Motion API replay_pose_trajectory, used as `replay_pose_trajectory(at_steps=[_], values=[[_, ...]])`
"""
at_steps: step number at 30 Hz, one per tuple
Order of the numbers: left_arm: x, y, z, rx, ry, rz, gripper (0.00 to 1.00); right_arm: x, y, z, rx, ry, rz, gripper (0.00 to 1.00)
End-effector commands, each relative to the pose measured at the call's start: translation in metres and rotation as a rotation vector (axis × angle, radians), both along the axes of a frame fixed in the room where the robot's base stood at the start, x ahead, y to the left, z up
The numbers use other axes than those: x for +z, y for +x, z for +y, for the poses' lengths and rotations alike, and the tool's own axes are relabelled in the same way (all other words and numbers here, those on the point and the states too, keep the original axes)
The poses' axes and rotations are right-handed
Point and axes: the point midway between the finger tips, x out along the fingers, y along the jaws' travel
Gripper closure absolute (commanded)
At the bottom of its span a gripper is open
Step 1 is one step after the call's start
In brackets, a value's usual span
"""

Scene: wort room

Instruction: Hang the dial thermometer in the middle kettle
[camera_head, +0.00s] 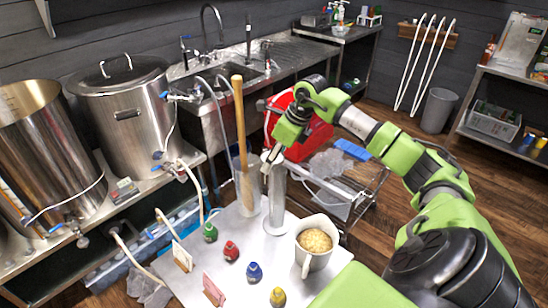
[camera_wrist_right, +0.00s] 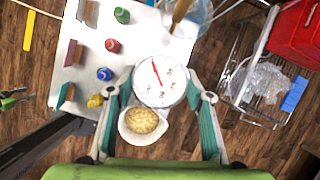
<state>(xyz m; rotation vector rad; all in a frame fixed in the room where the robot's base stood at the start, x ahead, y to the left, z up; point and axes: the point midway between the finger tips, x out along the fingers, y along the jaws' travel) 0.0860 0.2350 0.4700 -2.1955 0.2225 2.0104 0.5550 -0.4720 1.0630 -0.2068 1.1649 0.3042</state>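The dial thermometer (camera_wrist_right: 160,80) has a round white face with a red needle and faces the right wrist camera. My right gripper (camera_wrist_right: 160,85) has its fingers spread, one on each side of the dial; I cannot tell whether they touch it. In the head view my right gripper (camera_head: 270,159) points down just above an upright metal cylinder (camera_head: 275,205) on the steel table. A large open kettle (camera_head: 38,150) stands at the left, beside a lidded kettle (camera_head: 125,125). Part of another vessel shows at the left edge.
The table (camera_head: 225,265) carries a pitcher of grain (camera_head: 315,243), small coloured bottles (camera_head: 254,272), upright cards and a container with a wooden paddle (camera_head: 239,130). Hoses hang by the kettle bench. A red case (camera_head: 300,130) sits on a rack behind.

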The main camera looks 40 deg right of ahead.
Motion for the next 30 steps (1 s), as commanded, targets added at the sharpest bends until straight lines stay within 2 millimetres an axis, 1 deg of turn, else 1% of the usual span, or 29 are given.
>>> replay_pose_trajectory(at_steps=[2, 3, 5, 6, 14, 30], values=[[0.0, 0.0, 0.0, 0.0, 0.0, 0.0, 0.6, 0.0, 0.0, 0.0, 0.0, 0.0, 0.0, 0.77], [0.0, 0.0, 0.0, 0.0, 0.0, 0.0, 0.6, 0.0, 0.0, 0.0, 0.0, 0.0, 0.0, 0.58], [0.0, 0.0, 0.0, 0.0, 0.0, 0.0, 0.6, 0.0, 0.0, 0.0, 0.0, 0.0, 0.0, 0.74], [0.0, 0.0, 0.0, 0.0, 0.0, 0.0, 0.6, 0.0, 0.0, 0.0, 0.0, 0.0, 0.0, 0.79], [0.004, 0.001, 0.0, 0.0, 0.001, -0.002, 0.6, 0.007, 0.0, 0.0, 0.0, -0.001, -0.001, 0.79], [0.026, 0.004, 0.0, 0.001, 0.001, -0.005, 0.6, 0.04, 0.0, 0.0, 0.0, 0.001, -0.002, 0.79]])
